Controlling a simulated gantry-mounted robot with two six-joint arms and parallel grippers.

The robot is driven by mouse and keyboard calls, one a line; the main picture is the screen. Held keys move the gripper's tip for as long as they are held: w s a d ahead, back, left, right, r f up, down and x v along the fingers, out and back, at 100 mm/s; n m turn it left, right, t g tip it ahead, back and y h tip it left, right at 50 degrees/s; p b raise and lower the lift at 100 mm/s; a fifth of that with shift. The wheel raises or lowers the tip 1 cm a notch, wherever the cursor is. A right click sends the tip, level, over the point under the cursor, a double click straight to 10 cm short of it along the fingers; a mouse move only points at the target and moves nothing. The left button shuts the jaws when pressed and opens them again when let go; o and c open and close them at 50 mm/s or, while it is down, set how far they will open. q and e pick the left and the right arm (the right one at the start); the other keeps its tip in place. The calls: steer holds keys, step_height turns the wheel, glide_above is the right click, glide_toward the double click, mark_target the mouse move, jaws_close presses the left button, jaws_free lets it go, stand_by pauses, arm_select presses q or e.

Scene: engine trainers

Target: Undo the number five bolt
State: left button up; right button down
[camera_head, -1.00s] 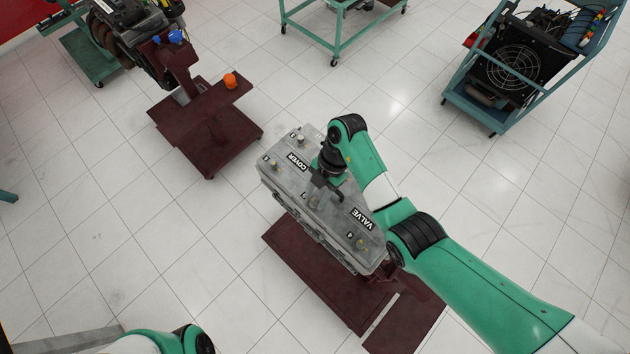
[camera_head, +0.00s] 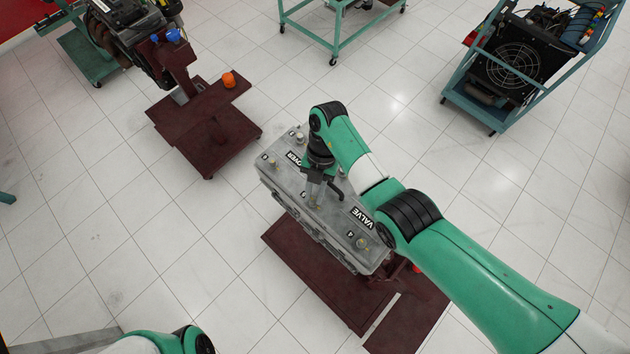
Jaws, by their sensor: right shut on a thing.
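The grey valve cover (camera_head: 285,190) lies on a dark red stand, with "VALVE" and "COVER" labels partly covered by my right arm. Bolts stand along its edges: one at the far corner (camera_head: 300,138), one at the left corner (camera_head: 273,162), and one by the number 4 (camera_head: 361,243). My right gripper (camera_head: 316,192) points down at the middle of the near-left edge, shut on the bolt (camera_head: 314,203) there. The number beside that bolt is too small to read surely. My left gripper is out of view; only part of my left arm shows at the bottom.
The dark red stand (camera_head: 305,275) carries the cover. A teal cart (camera_head: 520,70) stands at the upper right. White floor between them is clear.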

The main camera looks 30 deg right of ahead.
steer(key=c, duration=0.7)
jaws_free()
steer(key=shift+c, duration=0.2)
